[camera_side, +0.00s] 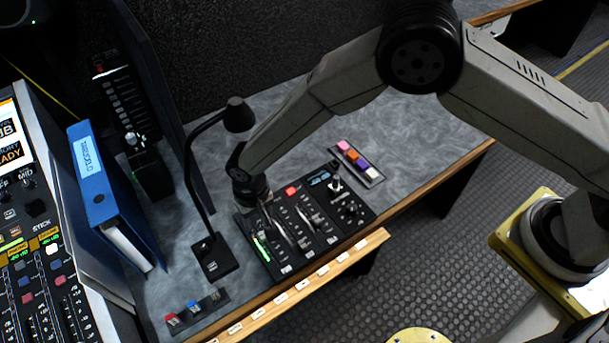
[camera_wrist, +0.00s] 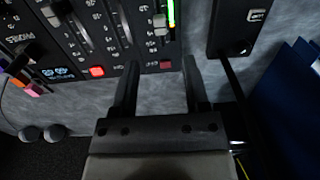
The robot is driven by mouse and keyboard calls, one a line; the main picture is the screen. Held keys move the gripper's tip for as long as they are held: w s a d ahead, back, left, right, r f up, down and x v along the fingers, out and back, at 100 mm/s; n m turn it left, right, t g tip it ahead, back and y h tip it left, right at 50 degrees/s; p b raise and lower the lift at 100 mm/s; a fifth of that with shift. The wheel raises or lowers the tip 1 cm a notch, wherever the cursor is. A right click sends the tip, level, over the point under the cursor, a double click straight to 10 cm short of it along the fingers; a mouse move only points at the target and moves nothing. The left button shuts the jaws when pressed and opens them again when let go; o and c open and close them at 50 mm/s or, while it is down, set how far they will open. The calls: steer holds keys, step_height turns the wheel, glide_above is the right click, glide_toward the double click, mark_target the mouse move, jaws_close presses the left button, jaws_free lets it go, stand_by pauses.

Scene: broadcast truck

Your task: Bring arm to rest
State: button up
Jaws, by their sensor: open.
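My gripper (camera_side: 270,219) is low over the left part of a black control panel (camera_side: 351,222) on the grey desk. In the wrist view my gripper (camera_wrist: 157,68) has its two dark fingers apart with nothing between them. The panel (camera_wrist: 133,62) lies beyond the fingertips, with sliders, a red button (camera_wrist: 96,71) and a green-lit strip (camera_wrist: 171,14). I cannot tell whether a finger touches the panel. My arm arches over the desk from the right in the side view.
A black desk lamp (camera_side: 192,182) stands close left of my gripper. A blue binder (camera_side: 103,190) and a mixing console (camera_side: 40,275) are further left. A strip of coloured blocks (camera_side: 356,161) lies behind the panel. The wooden desk edge (camera_side: 432,187) runs along the front.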

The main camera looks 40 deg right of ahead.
steer(key=s+d+r+t, duration=0.1)
steer(key=d+r, duration=1.2)
steer(key=d, duration=0.5)
steer(key=s+d+r+t, duration=0.1)
steer(key=s+d+r, duration=0.5)
steer(key=s+d, duration=0.6)
steer(key=shift+d+r+t, duration=0.15)
steer(key=shift+d+t, duration=0.15)
steer(key=shift+d, duration=0.6)
